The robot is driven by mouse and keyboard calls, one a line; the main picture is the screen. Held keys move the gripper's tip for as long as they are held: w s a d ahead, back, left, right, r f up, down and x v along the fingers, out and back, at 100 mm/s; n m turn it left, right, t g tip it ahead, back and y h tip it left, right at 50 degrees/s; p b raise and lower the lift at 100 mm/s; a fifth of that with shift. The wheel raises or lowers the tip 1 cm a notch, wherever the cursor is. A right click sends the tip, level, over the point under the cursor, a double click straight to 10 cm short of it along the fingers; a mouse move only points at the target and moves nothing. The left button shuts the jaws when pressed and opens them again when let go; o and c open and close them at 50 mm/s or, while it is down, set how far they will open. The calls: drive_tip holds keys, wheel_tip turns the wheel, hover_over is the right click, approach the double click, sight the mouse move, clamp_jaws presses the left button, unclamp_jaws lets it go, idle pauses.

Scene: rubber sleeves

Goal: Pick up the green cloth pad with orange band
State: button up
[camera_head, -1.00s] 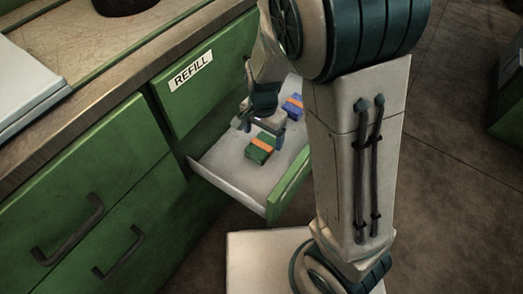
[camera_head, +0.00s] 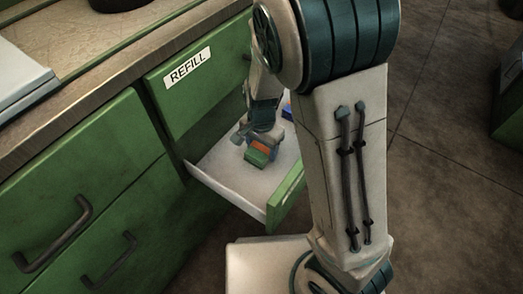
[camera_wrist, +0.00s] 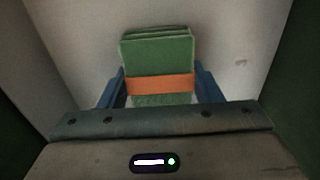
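The green cloth pad with orange band (camera_head: 256,157) lies in the open drawer, partly hidden by my gripper (camera_head: 254,138). In the wrist view, the pad (camera_wrist: 158,52) shows as stacked green layers with the orange band across it. My gripper's blue fingers (camera_wrist: 160,84) stand on either side of the pad at the band, very near its edges. I cannot tell whether they press on it. The pad appears to be at the drawer floor.
The drawer (camera_head: 222,188) has pale low walls around the pad and a green front. A blue item (camera_head: 287,112) lies farther back in it, mostly hidden by my arm. A green cabinet face with a REFILL label (camera_head: 187,68) stands at the left, below a worktop (camera_head: 120,70).

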sight(262, 148)
wheel_tip(262, 148, up, 10)
drive_tip(key=p, duration=0.5)
idle(0.3)
drive_tip(key=shift+o, duration=0.4)
drive_tip(key=shift+r, duration=0.1)
